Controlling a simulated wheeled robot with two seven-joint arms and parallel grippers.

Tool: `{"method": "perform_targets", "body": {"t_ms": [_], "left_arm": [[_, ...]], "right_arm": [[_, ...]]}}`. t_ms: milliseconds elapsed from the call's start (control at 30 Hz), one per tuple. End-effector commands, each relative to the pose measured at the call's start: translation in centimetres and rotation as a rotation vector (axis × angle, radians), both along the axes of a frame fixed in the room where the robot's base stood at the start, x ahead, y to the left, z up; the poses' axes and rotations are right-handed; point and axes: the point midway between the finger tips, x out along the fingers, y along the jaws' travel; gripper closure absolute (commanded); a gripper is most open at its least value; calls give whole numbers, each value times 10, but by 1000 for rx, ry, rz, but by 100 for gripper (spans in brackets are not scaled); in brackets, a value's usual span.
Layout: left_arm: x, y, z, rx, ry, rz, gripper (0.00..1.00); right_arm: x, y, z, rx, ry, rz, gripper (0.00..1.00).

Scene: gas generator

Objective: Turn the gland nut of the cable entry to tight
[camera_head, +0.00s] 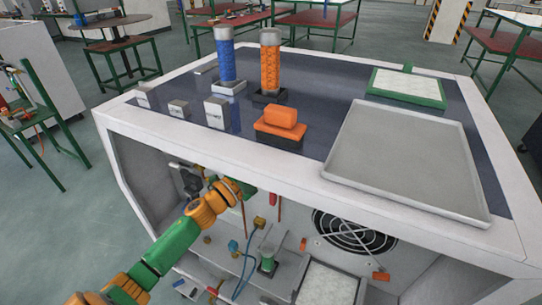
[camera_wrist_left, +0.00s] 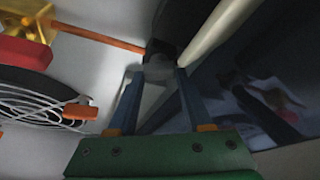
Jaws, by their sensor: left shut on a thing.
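In the left wrist view the gland nut (camera_wrist_left: 158,70) is a small grey piece below a dark round fitting (camera_wrist_left: 160,49). My left gripper (camera_wrist_left: 159,76) has its two blue fingers on either side of the nut and is shut on it. In the head view my green and orange left arm reaches into the generator's open front, and its fingertips and the nut cannot be made out there. The nut's far side is hidden. My right gripper is in neither view.
A pale rod or edge (camera_wrist_left: 215,27) and an orange rod (camera_wrist_left: 100,38) run close to the fitting. A fan grille (camera_head: 352,232) sits inside the generator (camera_head: 140,125). On top are a grey tray (camera_head: 405,160), an orange block (camera_head: 281,125) and two cylinders.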

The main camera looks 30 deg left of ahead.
Motion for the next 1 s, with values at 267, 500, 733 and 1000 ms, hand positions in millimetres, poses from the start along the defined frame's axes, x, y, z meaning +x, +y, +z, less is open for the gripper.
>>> {"method": "perform_targets", "body": {"t_ms": [267,500,733,1000], "left_arm": [[1,3,5,1,-10,7,37],[1,1,3,0,-7,4,20],[-11,5,-4,-1,-2,2,20],[-54,19,-13,-1,-2,4,20]], "right_arm": [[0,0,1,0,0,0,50],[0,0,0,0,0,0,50],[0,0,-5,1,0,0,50],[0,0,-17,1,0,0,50]]}}
